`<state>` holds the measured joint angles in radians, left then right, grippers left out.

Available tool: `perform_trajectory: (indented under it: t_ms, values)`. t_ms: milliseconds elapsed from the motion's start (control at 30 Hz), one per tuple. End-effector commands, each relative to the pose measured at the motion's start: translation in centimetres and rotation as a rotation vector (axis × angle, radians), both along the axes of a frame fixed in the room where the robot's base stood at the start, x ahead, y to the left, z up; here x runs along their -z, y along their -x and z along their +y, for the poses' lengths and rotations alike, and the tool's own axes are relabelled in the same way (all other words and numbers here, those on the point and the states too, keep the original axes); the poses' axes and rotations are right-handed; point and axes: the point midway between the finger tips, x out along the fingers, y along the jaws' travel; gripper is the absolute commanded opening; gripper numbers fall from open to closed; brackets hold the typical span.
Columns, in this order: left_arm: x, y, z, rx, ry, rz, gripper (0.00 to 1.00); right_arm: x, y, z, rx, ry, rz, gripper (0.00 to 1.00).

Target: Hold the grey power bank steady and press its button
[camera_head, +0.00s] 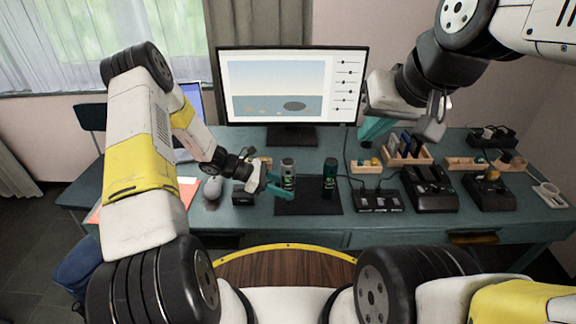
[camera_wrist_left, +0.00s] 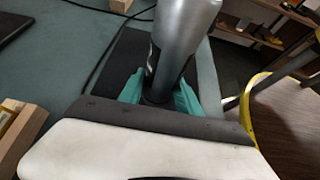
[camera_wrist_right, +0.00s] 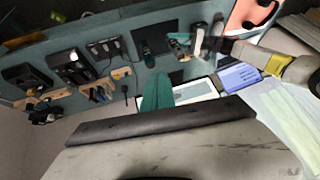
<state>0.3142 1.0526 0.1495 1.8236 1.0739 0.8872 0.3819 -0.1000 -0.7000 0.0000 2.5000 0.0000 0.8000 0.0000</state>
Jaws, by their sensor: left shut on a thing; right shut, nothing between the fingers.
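The grey power bank (camera_head: 288,168) is an upright cylinder with a dark lower part, standing at the left part of a black mat (camera_head: 308,205). My left gripper (camera_head: 277,187) comes in from the left and is shut on it low down; its teal fingers clasp both sides in the left wrist view (camera_wrist_left: 160,92). The grey body (camera_wrist_left: 188,30) rises above the fingers there. I cannot make out the button. My right gripper (camera_head: 374,129) is shut and empty, raised above the desk right of the monitor, apart from the power bank. Its teal fingers also show in the right wrist view (camera_wrist_right: 158,92).
A dark cylinder (camera_head: 329,175) stands on the mat right of the power bank. A monitor (camera_head: 291,88) stands behind. A power strip (camera_head: 379,201), black devices (camera_head: 430,188) and wooden holders (camera_head: 405,150) fill the right side. A grey mouse-like object (camera_head: 212,188) lies at left.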

Motion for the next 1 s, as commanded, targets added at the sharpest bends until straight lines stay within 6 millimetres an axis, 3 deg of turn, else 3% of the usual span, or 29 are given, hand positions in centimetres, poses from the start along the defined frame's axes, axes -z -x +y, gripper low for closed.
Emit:
perform_trajectory:
  t_ms: [567, 767, 1000]
  values:
    - [0.0, 0.0, 0.0, 0.0, 0.0, 0.0, 0.18, 0.4, -0.1, 0.1, -0.019, 0.017, 0.019, 0.0]
    - [0.0, 0.0, 0.0, 0.0, 0.0, 0.0, 0.18, 3.7, -0.2, 0.7, -0.172, 0.163, 0.156, 0.0]
    - [0.0, 0.0, 0.0, 0.0, 0.0, 0.0, 0.18, 8.9, -0.1, 0.8, -0.495, 0.472, 0.397, 0.0]
